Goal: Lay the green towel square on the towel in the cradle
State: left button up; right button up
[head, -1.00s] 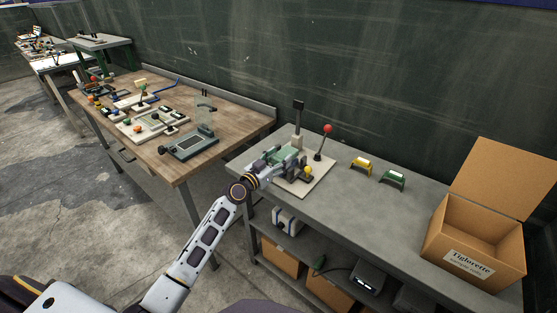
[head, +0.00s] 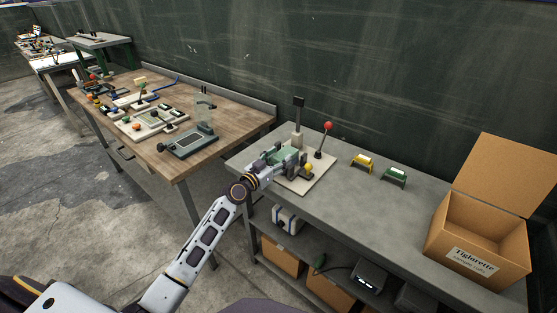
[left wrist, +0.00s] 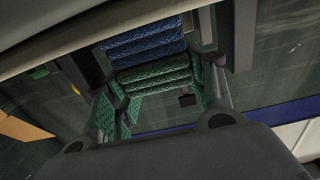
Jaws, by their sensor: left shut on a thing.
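My left gripper (head: 283,164) is at the fixture on the grey bench, its fingers largely hidden among the fixture's parts. In the left wrist view its two fingers (left wrist: 157,85) stand either side of the folded, ribbed green towel (left wrist: 157,74), and it is shut on that towel. A blue ribbed towel (left wrist: 146,40) lies directly beyond the green one in that view. Whether the two towels touch is unclear. The cradle cannot be made out clearly; a pale green part (head: 270,157) of the fixture shows beside the gripper. My right gripper is out of view.
The fixture's pale base plate (head: 315,180) carries a red-knobbed lever (head: 328,126), a dark-topped post (head: 298,103) and a yellow knob (head: 308,168). Yellow (head: 362,162) and green (head: 394,175) stands are to the right. An open cardboard box (head: 475,247) stands at the bench's right end.

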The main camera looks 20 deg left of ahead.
pick_arm(q)
jog(key=shift+f, duration=0.1)
jog(key=o, duration=1.1)
jog(key=shift+f, duration=0.1)
jog(key=shift+s+a+f, duration=0.1)
jog(key=shift+s, duration=0.35)
jog(key=shift+v, duration=1.85)
jog(key=v, duration=0.7)
jog(key=shift+a+r, duration=0.25)
jog(key=shift+s, duration=0.1)
